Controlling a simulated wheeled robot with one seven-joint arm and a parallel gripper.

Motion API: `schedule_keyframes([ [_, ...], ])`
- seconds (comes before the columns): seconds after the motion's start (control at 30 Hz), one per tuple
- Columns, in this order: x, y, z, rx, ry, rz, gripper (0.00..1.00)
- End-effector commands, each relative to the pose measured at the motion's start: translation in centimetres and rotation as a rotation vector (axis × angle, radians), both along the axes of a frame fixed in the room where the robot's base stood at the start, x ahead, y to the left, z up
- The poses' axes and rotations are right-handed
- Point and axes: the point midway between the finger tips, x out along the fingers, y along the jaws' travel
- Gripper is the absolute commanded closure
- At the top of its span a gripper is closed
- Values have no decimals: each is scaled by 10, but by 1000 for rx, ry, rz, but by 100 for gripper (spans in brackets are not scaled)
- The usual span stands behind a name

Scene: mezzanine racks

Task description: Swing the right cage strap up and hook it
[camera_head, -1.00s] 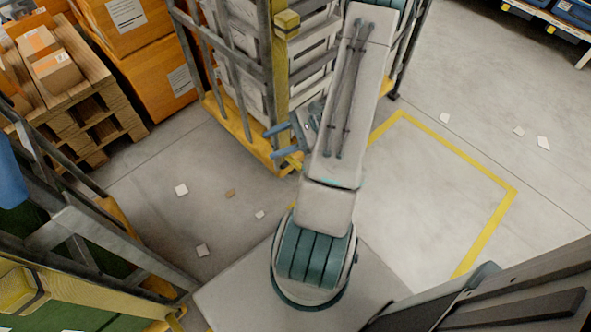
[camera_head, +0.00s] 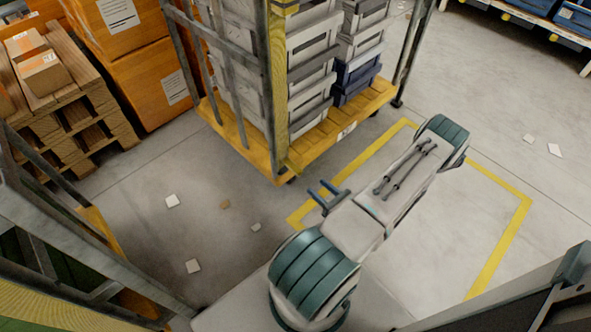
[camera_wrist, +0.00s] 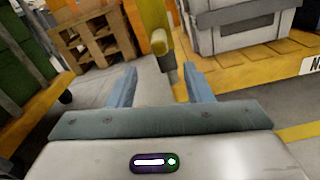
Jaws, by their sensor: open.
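A yellow strap (camera_head: 278,95) hangs down the near corner post of the roll cage (camera_head: 262,55). In the wrist view, the strap's lower part (camera_wrist: 153,18) hangs down with a yellow lump on it and a grey end (camera_wrist: 169,68). My gripper (camera_head: 320,190) is open and low, to the right of the cage's near corner. In the wrist view, the strap end shows between the two blue fingers of my gripper (camera_wrist: 160,70), and the jaws are not closed on it. I cannot tell how far beyond the fingertips it is. No hook shows clearly.
Grey and dark blue totes (camera_head: 355,75) stand on the cage's yellow deck (camera_head: 335,128). Another barred frame (camera_head: 60,215) stands close at the lower left. Orange boxes (camera_head: 135,60) and wooden pallets (camera_head: 75,110) are at the upper left. A yellow floor outline (camera_head: 500,225) lies at right, with open floor around it.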

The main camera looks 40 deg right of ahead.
Motion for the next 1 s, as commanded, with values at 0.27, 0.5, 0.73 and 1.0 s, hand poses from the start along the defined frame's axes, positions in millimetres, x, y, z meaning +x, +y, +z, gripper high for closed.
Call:
schedule_keyframes([
  [0.27,60,6,-2,-1,-2,7,54],
  [0.5,101,9,-1,-1,-1,7,54],
  [0.73,117,10,1,-1,0,5,54],
  [1.0,118,10,1,-1,0,4,54],
])
